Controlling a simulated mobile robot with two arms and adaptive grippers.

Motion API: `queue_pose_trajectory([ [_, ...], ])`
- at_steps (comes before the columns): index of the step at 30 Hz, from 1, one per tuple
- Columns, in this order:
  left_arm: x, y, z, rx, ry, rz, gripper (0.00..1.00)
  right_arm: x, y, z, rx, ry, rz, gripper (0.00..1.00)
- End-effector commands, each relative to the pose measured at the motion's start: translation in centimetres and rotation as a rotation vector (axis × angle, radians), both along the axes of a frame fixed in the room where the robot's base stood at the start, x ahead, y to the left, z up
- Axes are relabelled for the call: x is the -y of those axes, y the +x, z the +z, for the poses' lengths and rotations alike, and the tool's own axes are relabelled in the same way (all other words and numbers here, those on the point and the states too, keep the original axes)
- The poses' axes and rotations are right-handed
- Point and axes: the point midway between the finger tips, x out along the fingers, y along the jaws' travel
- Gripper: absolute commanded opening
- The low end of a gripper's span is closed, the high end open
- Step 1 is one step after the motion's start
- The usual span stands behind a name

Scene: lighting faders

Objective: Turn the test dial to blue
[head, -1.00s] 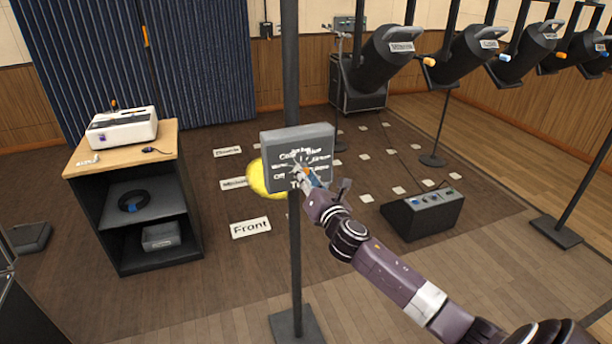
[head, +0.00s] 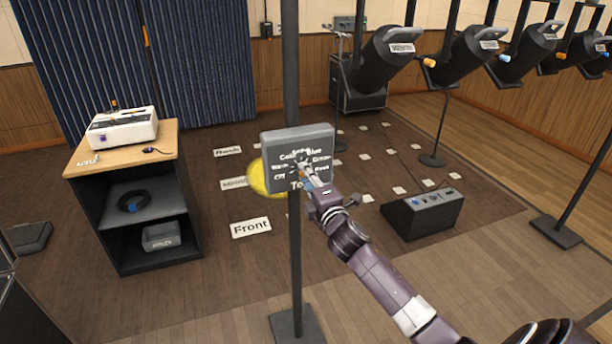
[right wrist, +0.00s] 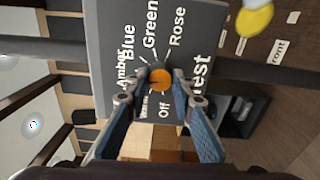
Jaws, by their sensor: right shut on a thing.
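The grey test panel (head: 326,140) is fixed on a dark upright pole, with white labels around a dial. In the right wrist view the panel (right wrist: 110,25) shows sideways, with Blue, Green, Rose, Off and other labels, some partly covered. The dial (right wrist: 159,79) shows there as an orange knob in the middle of the label ring. My right gripper (head: 304,168) is at the panel's face, its two blue-padded fingers (right wrist: 160,90) on either side of the knob and shut on it. Which label the dial points to cannot be told. My left gripper is not in view.
A desk (head: 170,140) with a white device (head: 122,129) stands at the left. A black control box (head: 424,213) sits on the floor at the right. Several stage lamps (head: 390,58) hang at the upper right. A yellow round patch (head: 258,180) shows behind the panel.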

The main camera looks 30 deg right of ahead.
Motion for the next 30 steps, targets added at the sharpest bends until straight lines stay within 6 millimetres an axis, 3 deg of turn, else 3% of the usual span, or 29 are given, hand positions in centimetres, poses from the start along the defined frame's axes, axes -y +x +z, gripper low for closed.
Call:
queue_pose_trajectory([
  [18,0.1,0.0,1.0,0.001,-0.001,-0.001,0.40,0.0,0.0,-0.1,0.133,0.568,-0.003,0.00],
  [30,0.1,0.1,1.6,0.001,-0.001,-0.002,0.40,0.0,0.0,-0.1,0.194,0.825,-0.003,0.00],
])
